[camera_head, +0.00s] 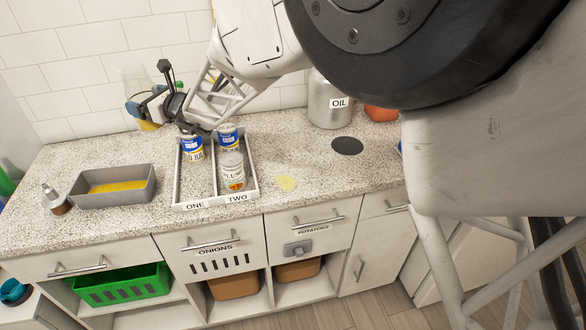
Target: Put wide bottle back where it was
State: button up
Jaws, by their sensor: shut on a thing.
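My gripper (139,110), with blue-grey fingers, is at the back left of the counter, in front of the tiled wall. It is shut on a clear wide bottle (134,76) with yellow content showing at its lower end (149,126). The fingers hide the bottle's middle. It looks roughly upright. I cannot tell whether its base touches the counter. A dark round mat (347,146) lies bare on the counter right of centre.
A grey pan (146,188) holding yellow liquid stands at left, beside a small bottle (55,198). A divided tray (179,207), labelled ONE and TWO, holds several cans. A metal OIL canister (326,112) stands behind the mat.

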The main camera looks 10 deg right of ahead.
jog(key=w+d+r+m+t+h, duration=0.2)
jog(key=w+d+r, duration=0.2)
jog(key=d, duration=0.2)
jog(key=w+d+r+m+t+h, duration=0.1)
jog(key=w+d+r+t+h, duration=0.2)
jog(key=d, duration=0.4)
jog(key=w+d+r+m+t+h, duration=0.1)
jog(key=d+r+m+h, duration=0.3)
jog(key=d, duration=1)
jog(key=w+d+r+m+t+h, duration=0.1)
jog(key=d+r+m+h, duration=0.3)
jog(key=d, duration=1)
jog(key=s+d+f+n+y, duration=0.3)
jog(key=s+f+n+y, duration=0.1)
jog(key=s+f, duration=0.95)
jog(key=s+a+f+n+g+y, duration=0.1)
jog(key=s+a+f+y, duration=0.1)
jog(key=s+f, duration=0.4)
jog(key=s+a+f+n+g+y, duration=0.2)
jog(key=s+f, duration=0.5)
jog(key=s, duration=0.7)
jog(key=shift+s+a+y, duration=0.2)
jog(key=shift+a+y, duration=0.2)
jog(key=shift+a, duration=0.5)
jog(key=shift+w+f, duration=0.1)
jog(key=w+f, duration=0.1)
jog(key=w, duration=1.5)
jog(key=shift+d+f, duration=0.25)
